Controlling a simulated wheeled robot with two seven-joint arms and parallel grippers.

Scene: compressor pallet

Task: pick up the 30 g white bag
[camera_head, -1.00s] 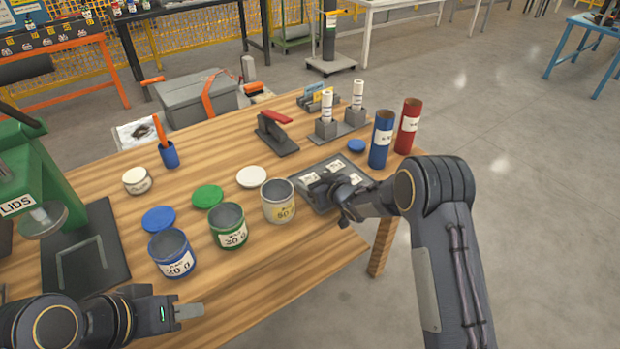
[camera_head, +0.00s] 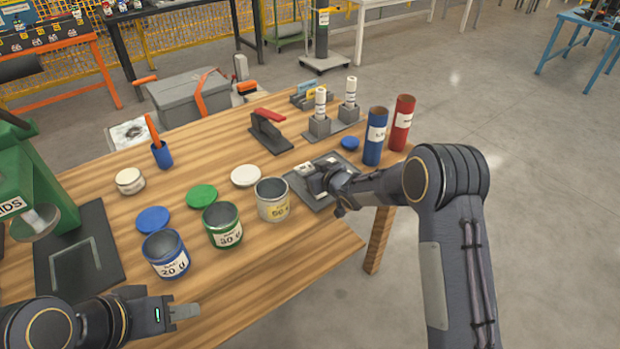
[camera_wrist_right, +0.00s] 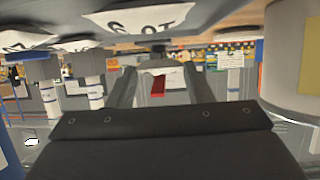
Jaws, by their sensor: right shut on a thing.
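A dark grey tray (camera_head: 298,184) lies near the right end of the wooden table, with small pale bags on it. A pale bag (camera_head: 307,169) shows at the tray's left, but its weight marking is too small to read. My right gripper (camera_head: 318,184) is over the tray, pointing left, and hides part of it. In the right wrist view its fingers (camera_wrist_right: 155,82) are shut on a small pale thing (camera_wrist_right: 165,70), apparently a white bag; its marking cannot be read. My left gripper (camera_head: 186,311) hangs at the front left, away from the tray; its finger gap is unclear.
Left of the tray stand grey (camera_head: 272,200), green (camera_head: 223,226) and blue (camera_head: 166,255) pots, their lids behind them. Blue (camera_head: 375,137) and red (camera_head: 401,124) tubes stand behind right. A red-handled tool (camera_head: 270,132) is behind. Bare wood lies in front.

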